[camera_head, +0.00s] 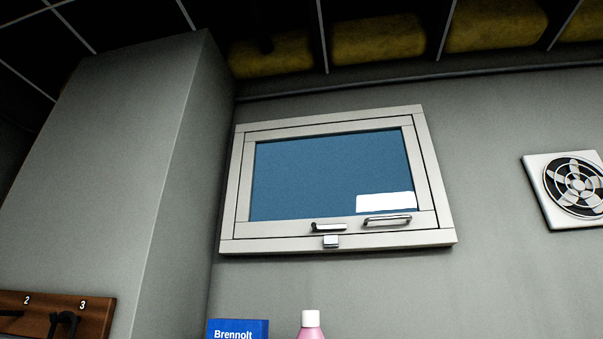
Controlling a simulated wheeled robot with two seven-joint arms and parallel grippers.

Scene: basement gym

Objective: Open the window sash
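The window sash (243,187) is a pale frame with a blue pane (320,175), set in a white outer frame (435,180) high on the grey wall. It looks closed, with its edges flush in the frame. On its bottom rail are a small latch lever (329,227), lying about level, and a metal bar handle (387,220) to its right. A small square metal keeper (331,241) sits on the outer frame just below the lever. A white rectangle (386,203) shows at the pane's lower right. Neither gripper is in view.
A grey pillar (110,150) juts out left of the window. A fan vent (575,186) is on the wall at right. Below are a blue box (238,329), a pink bottle (311,331) with a white cap, and a wooden hook board (50,316). The wall around the window is clear.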

